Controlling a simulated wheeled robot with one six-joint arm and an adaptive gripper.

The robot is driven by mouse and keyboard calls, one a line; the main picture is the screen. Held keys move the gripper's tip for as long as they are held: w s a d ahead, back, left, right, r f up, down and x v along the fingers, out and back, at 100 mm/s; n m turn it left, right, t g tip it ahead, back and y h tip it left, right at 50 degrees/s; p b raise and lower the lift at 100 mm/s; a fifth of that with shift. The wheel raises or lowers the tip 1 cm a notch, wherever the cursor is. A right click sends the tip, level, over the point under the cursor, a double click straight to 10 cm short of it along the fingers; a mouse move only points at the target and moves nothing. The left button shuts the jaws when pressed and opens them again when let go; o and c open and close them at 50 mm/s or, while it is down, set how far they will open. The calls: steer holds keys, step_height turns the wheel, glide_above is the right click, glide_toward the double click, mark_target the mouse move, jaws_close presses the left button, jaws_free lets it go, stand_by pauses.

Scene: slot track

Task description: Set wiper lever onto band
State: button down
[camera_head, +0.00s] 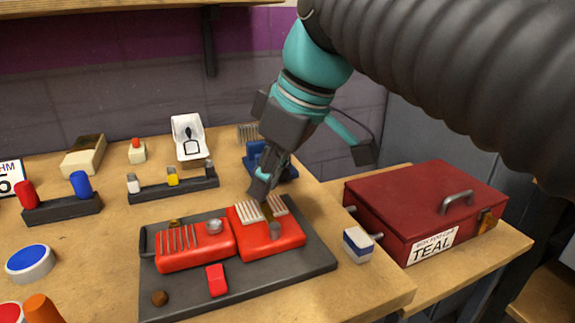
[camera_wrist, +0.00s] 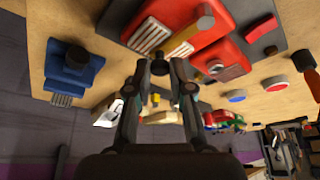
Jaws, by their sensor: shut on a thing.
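In the head view only part of the lever shows, between two pale ridged strips; the left strip (camera_head: 249,213) is the clearer one. Which strip part counts as the band I cannot tell. My gripper (camera_head: 260,189) points down at the block's far edge, its fingertips (camera_wrist: 160,68) closed at the lever's free end. The exact contact is hidden.
A second red block (camera_head: 195,246) with a ridged strip and silver knob shares the dark tray (camera_head: 250,280). A blue clamp-like piece (camera_head: 283,171) stands close behind my gripper. A blue-and-white block (camera_head: 357,244) and a red box (camera_head: 425,207) stand at right.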

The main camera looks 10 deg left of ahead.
steer(key=shift+a+f, duration=0.1)
steer(key=shift+a, duration=0.05)
stand_by(0.4)
steer(key=c, duration=1)
jaws_free()
steer(key=shift+a, duration=0.1)
steer(key=v, duration=1.2)
steer(key=shift+w, duration=0.1)
